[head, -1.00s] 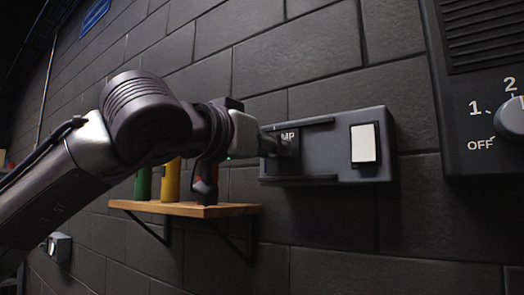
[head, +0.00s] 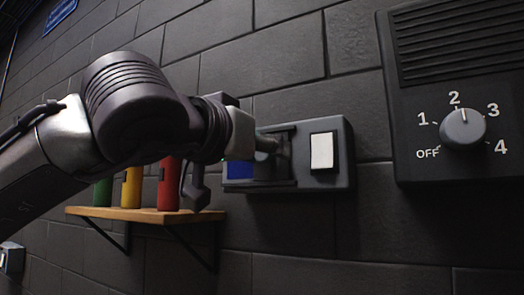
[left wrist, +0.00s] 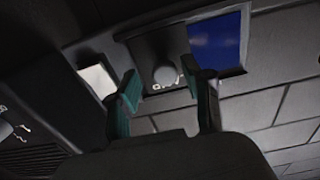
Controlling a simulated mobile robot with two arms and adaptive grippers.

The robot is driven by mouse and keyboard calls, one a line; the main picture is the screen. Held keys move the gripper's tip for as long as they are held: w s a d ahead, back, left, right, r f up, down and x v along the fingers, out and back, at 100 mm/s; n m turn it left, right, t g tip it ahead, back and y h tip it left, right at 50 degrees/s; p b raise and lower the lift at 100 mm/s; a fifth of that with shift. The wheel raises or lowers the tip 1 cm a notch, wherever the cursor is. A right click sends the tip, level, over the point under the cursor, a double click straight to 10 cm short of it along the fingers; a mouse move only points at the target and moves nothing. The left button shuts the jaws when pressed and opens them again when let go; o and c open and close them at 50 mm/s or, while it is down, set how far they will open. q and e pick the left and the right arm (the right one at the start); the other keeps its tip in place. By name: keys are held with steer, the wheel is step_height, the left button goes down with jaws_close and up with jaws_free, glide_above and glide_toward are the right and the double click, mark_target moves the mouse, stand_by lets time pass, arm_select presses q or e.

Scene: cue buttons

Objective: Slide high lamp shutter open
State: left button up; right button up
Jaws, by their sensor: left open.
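The high lamp box (head: 340,180) is a grey unit on the brick wall, with a white button (head: 322,151) on its right. Its dark sliding shutter (head: 284,170) stands beside the button, and a blue panel (head: 238,173) is uncovered to its left. My left gripper (head: 267,146) is at the shutter and hides part of it. In the left wrist view my gripper (left wrist: 166,92) has its two fingers apart, on either side of the shutter's round knob (left wrist: 165,75); contact cannot be told. The blue panel (left wrist: 218,42) shows beyond one finger. My right gripper is out of view.
A wooden shelf (head: 140,214) below holds green (head: 103,191), yellow (head: 132,188) and red (head: 169,183) cylinders close under my left wrist. A dial (head: 463,130) on a vented panel is at right, its mark near 2. Another small wall box (head: 12,258) is at lower left.

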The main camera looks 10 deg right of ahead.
arm_select(q)
steer(key=v, duration=1.2)
